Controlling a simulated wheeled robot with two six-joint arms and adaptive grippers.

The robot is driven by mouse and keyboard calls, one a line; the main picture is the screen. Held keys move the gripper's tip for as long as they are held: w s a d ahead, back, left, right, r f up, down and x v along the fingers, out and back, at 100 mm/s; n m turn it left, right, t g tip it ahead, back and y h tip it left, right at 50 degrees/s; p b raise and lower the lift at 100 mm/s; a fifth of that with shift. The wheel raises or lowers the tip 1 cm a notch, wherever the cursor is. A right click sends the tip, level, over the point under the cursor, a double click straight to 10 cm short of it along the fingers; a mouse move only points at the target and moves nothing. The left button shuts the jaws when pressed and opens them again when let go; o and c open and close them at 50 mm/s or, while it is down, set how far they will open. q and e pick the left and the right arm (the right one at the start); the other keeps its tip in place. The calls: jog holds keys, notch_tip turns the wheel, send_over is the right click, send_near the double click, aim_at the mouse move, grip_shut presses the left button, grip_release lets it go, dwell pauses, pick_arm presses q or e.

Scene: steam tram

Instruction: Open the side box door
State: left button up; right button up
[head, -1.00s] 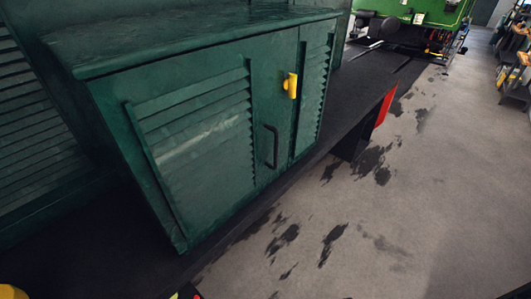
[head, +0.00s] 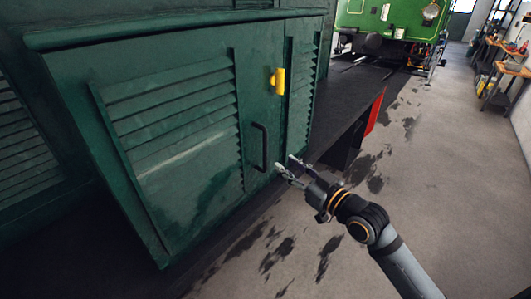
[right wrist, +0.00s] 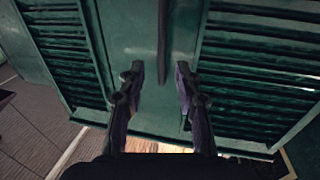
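The green side box (head: 60,78) fills the left and middle of the head view. Its louvred door (head: 180,145) is shut, flush with the front. A black upright bar handle (head: 261,148) and a yellow latch (head: 278,81) above it are on the plain strip right of the louvres. My right gripper (head: 286,163) is open and empty, just right of and below the handle, apart from it. In the right wrist view the dark handle (right wrist: 162,45) lies ahead, between the lines of the two spread fingertips (right wrist: 160,72). My left gripper is not in view.
A dark running board (head: 345,105) extends beyond the box, with a red panel (head: 375,110) at its edge. Stained concrete floor (head: 440,200) on the right is open. A green locomotive (head: 385,20) and workbenches (head: 505,70) stand far back.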

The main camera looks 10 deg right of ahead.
jog(key=p, duration=0.1)
send_over(265, 170)
jog(key=shift+w+d, duration=0.1)
jog(key=shift+w, duration=0.25)
grip_shut()
dwell(0.6)
